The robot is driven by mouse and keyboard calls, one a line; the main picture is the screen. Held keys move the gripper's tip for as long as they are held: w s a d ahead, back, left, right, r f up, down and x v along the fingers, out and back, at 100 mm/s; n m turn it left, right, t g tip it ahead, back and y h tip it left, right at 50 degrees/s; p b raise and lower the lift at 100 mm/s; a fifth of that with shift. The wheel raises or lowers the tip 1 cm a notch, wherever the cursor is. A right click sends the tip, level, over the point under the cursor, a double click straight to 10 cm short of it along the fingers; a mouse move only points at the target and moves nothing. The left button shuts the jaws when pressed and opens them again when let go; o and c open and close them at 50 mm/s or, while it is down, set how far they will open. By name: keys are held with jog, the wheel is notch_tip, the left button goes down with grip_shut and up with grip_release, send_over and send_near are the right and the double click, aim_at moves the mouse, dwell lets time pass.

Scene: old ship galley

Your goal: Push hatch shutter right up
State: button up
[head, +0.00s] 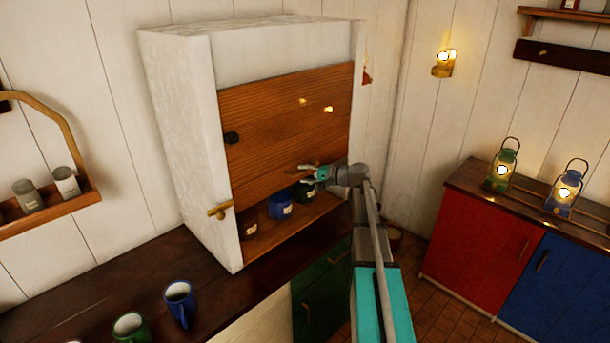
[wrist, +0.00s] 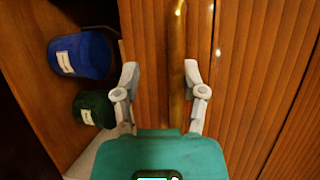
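The hatch shutter (head: 285,115) is a brown wooden panel in the white hatch frame (head: 180,110). It is partly raised, with an open gap below it. A brass handle (head: 297,168) runs along its lower part; it also shows in the wrist view (wrist: 177,70). My gripper (head: 312,174) is at the shutter's lower edge. In the wrist view my gripper (wrist: 161,72) is open, its fingers on either side of the handle, which lies closer to the right finger. Whether a finger touches the handle I cannot tell.
A dark knob (head: 232,138) and a brass latch (head: 220,210) are at the left. More mugs stand on the counter (head: 120,280). Lanterns stand at the right.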

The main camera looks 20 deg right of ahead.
jog(key=shift+f+b, duration=4.75)
jog(key=shift+f, duration=0.35)
jog(key=r+p+v, duration=0.1)
jog(key=p+v, duration=0.2)
jog(key=v, duration=1.1)
jog(key=s+a+f+n+g+b, duration=0.1)
jog(key=s+a+f+g+b, duration=0.1)
jog(key=a+f, duration=0.5)
jog(key=shift+a+f+n+g+h+b, duration=0.4)
jog(key=shift+f+b, duration=0.3)
jog(key=shift+b, duration=0.5)
jog(key=shift+d+r, duration=0.1)
jog(key=shift+d, duration=0.15)
jog(key=w+d+r+m+t+p, duration=0.1)
jog(key=w+d+r+t+p, duration=0.1)
jog(key=d+r+p, duration=0.3)
jog(key=d+r, duration=0.3)
jog(key=shift+w+r+m+t+y, duration=0.15)
jog(key=shift+r+m+t+y, duration=0.15)
jog(key=shift+m+t+y, duration=0.1)
jog(key=shift+w+a, duration=0.1)
jog(key=b+x, duration=0.2)
jog(key=x, duration=1.1)
jog(key=shift+w+f, duration=0.2)
jog(key=shift+f, duration=0.05)
jog(key=shift+a, duration=0.2)
